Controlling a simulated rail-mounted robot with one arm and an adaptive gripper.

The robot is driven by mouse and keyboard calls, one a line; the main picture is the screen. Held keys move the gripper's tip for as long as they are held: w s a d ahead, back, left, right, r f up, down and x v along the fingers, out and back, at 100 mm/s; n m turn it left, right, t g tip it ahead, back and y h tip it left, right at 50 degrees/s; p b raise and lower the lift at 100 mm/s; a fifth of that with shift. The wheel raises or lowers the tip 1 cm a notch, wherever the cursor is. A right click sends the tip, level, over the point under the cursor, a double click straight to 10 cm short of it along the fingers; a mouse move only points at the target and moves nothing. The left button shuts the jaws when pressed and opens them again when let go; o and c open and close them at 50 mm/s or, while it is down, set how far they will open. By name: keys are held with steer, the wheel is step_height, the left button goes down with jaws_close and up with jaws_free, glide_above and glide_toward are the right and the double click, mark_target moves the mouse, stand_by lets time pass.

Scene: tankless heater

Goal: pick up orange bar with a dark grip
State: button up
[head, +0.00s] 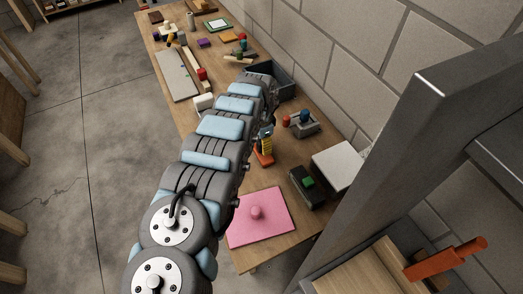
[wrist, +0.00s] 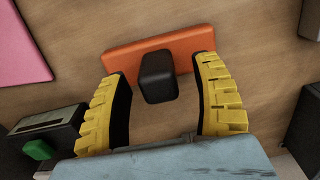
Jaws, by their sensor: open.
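The orange bar (wrist: 125,58) lies on the wooden table in the wrist view, with its dark block-shaped grip (wrist: 158,88) standing up from its middle. My gripper (wrist: 160,73) is open, its yellow-padded fingers on either side of the dark grip with a visible gap to each. Whether the fingertips are down at the height of the bar cannot be told. In the head view the orange bar (head: 263,158) shows just below my gripper (head: 265,143); the dark grip is mostly hidden there.
A pink board with a knob (head: 275,225) lies nearer the front of the table. A dark box with a green button (head: 308,186) and a white box (head: 340,167) are at right. A grey block with red and blue knobs (head: 300,122) stands near the wall.

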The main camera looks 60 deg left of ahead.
steer(key=shift+d+f, duration=0.1)
steer(key=shift+f, duration=1.15)
jaws_close()
